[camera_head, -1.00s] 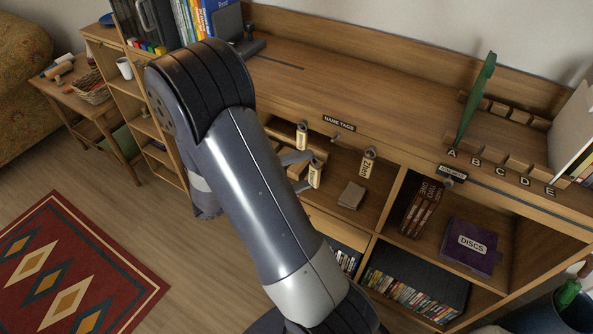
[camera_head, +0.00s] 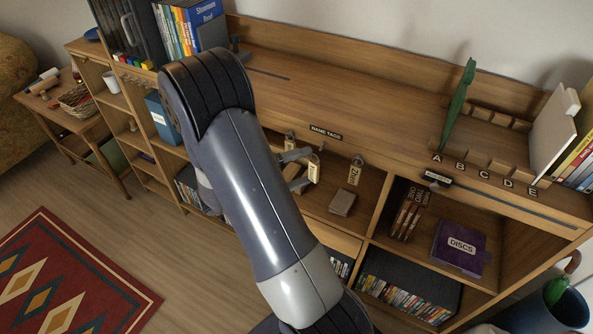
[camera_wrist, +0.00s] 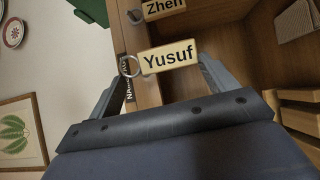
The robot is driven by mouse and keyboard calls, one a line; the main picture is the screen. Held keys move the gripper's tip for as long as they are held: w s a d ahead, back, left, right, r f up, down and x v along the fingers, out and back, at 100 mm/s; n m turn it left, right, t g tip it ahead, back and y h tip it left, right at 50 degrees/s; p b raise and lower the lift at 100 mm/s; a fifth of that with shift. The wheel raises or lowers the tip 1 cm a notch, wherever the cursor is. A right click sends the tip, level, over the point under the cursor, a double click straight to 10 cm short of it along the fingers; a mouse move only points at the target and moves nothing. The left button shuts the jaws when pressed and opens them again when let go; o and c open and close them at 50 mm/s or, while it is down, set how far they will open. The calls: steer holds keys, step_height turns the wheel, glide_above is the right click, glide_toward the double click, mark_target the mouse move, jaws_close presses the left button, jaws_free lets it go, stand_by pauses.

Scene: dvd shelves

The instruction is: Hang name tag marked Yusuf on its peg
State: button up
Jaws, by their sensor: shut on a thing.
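The Yusuf name tag (camera_wrist: 169,58) is a light wooden block with dark lettering and a metal ring (camera_wrist: 129,66) at its left end in the wrist view. My gripper (camera_wrist: 168,64) is shut on it, one finger on each side. In the head view the held tag (camera_head: 314,169) is upright below the name tags label (camera_head: 325,132), in front of the shelf edge. I cannot tell whether its ring is around a peg. The Zhen tag (camera_head: 355,171) hangs to its right; it also shows in the wrist view (camera_wrist: 163,8).
Another tag (camera_head: 290,141) hangs to the left, partly behind my gripper. A small brown box (camera_head: 342,203) is in the compartment below. A green upright object (camera_head: 458,105) and letter-marked slots stand on the top at right. A purple discs box (camera_head: 460,248) is lower right.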

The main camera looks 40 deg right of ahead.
steer(key=d, duration=0.1)
steer(key=w+d, duration=0.1)
steer(key=d, duration=0.2)
steer(key=shift+w+f+b, duration=0.35)
steer(key=shift+d, duration=0.1)
stand_by(0.7)
steer(key=o, duration=1)
steer(key=shift+c, duration=0.2)
steer(key=b+v, duration=0.1)
steer(key=v, duration=1)
